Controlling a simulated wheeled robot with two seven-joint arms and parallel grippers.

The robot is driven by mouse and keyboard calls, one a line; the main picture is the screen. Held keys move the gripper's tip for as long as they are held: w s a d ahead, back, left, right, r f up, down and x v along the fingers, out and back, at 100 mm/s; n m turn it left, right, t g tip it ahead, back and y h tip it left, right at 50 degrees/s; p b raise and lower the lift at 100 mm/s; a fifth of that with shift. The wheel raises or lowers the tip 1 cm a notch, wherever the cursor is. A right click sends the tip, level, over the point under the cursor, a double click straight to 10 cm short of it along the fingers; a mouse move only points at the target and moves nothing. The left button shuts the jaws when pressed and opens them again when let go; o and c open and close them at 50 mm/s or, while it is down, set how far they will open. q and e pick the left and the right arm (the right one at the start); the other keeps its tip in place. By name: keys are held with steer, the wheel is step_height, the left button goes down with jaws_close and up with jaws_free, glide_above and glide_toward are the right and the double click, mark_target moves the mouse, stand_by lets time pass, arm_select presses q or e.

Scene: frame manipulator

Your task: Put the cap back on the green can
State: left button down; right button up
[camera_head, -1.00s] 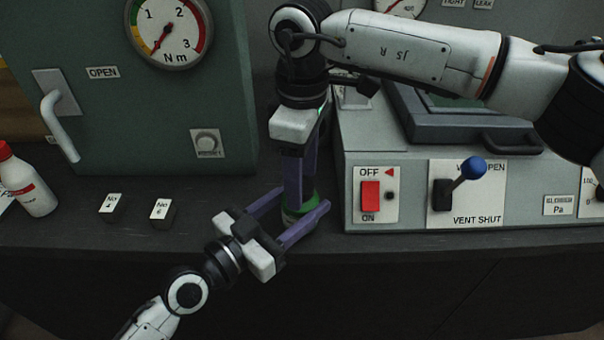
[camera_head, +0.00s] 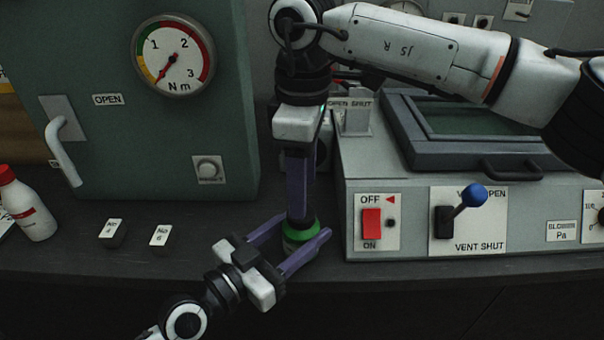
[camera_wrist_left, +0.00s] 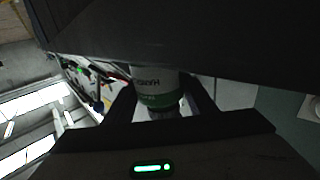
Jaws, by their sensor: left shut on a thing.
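The can (camera_head: 291,247) stands on the dark worktop, largely hidden by my grippers. In the left wrist view it is a pale can (camera_wrist_left: 155,82) with a green band. My left gripper (camera_head: 305,228) reaches in from the front left, its purple fingers shut around the can's sides. My right gripper (camera_head: 299,214) comes from above and points straight down, its fingertips at the green top (camera_head: 302,230). Its fingers overlap from this side, so their gap does not show. I cannot make out the cap separately.
A grey console with a red switch (camera_head: 371,223) and a blue-knobbed lever (camera_head: 473,195) stands close to the right. A green cabinet (camera_head: 120,130) is behind to the left. The worktop's front edge is near.

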steer(key=n, duration=0.5)
steer(key=shift+r+n, duration=0.2)
steer(key=shift+n, duration=0.2)
steer(key=n, duration=0.6)
steer(key=shift+r, duration=0.25)
steer(key=n, duration=0.6)
steer(key=shift+a+r+n, duration=0.1)
steer(key=shift+r+n, duration=0.1)
steer(key=shift+n, duration=0.1)
steer(key=n, duration=0.6)
steer(key=shift+r, duration=0.2)
steer(key=n, duration=0.6)
steer(key=shift+r+n, duration=0.2)
steer(key=shift+n, duration=0.2)
steer(key=n, duration=0.4)
steer(key=shift+r, duration=0.15)
steer(key=n, duration=0.6)
steer(key=shift+r, duration=0.2)
steer(key=n, duration=0.6)
steer(key=shift+r, duration=0.2)
steer(key=shift+f, duration=0.1)
